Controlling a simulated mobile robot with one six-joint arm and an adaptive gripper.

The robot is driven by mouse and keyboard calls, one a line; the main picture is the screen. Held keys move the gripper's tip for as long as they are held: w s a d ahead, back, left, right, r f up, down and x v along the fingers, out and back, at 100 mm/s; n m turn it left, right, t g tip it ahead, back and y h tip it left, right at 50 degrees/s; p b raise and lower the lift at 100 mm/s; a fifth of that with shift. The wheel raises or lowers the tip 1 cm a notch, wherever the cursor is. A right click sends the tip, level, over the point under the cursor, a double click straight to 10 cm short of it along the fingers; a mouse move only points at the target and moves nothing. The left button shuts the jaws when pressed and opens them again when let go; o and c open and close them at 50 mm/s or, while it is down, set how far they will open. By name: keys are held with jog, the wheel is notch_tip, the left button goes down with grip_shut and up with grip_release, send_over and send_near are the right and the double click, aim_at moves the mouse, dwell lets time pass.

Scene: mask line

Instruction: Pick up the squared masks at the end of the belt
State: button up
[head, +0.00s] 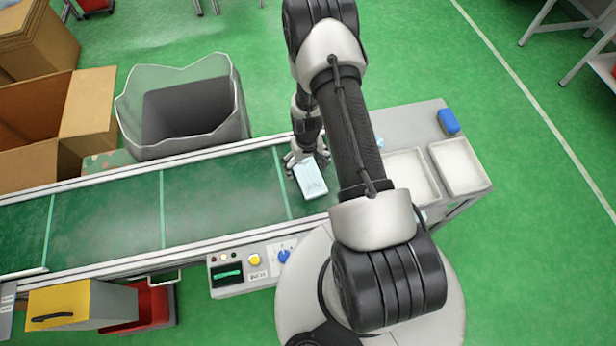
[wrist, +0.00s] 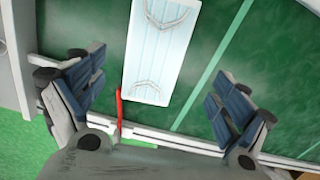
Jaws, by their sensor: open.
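A pale blue squared mask (head: 310,180) lies flat near the right end of the green belt (head: 215,208). It also shows in the wrist view (wrist: 160,48), at the top and between the two blue-padded fingers, with white ear loops on it. My gripper (head: 303,160) is at the mask's far edge in the head view. In the wrist view my gripper (wrist: 155,100) is open, with its fingers apart on either side and not touching the mask. My arm hides part of the belt's end in the head view.
Two light trays (head: 460,166) and a blue item (head: 449,121) sit right of the belt's end. A clear-lined bin (head: 185,112) and cardboard boxes (head: 88,112) stand behind the belt. A control box (head: 240,272) is at the belt's front edge.

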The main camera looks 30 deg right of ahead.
aim_at(309, 176)
jog(key=shift+d+f+b, duration=0.2)
jog(key=shift+f+b, duration=0.4)
jog(key=shift+f, duration=1.15)
jog(key=shift+d+f+b, duration=0.15)
jog(key=shift+f+b, duration=0.4)
jog(key=shift+f, duration=1.2)
jog(key=shift+c, duration=0.3)
jog(key=c, duration=0.9)
